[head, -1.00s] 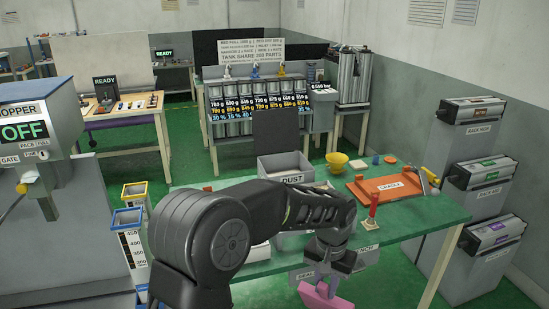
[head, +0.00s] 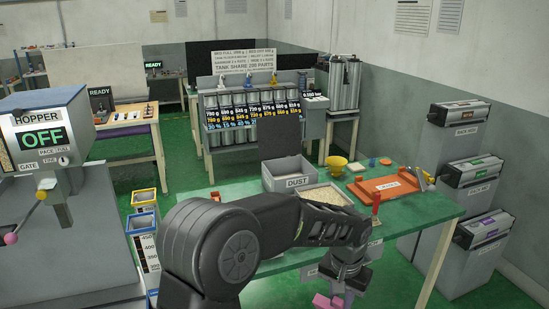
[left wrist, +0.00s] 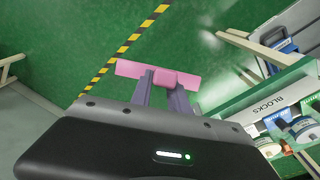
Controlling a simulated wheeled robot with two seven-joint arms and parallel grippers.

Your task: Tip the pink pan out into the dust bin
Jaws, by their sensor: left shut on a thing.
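The dust bin (head: 297,183) is a grey open box labelled DUST at the far left part of the green table. My left gripper (head: 337,291) is low at the bottom of the head view, on the near side of the table. It is shut on the pink pan (head: 322,301), which is cut off by the frame's lower edge. In the left wrist view the pink pan (left wrist: 135,70) shows as a pink bar across the fingertips (left wrist: 165,88), above green floor. Its contents cannot be seen. My right gripper is not in view.
A tray of pale grains (head: 328,196) stands beside the dust bin, partly behind my arm. A yellow bowl (head: 337,163), an orange cradle (head: 387,188) and a red-handled tool (head: 376,203) are on the table. The hopper (head: 42,135) stands at left, reading OFF.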

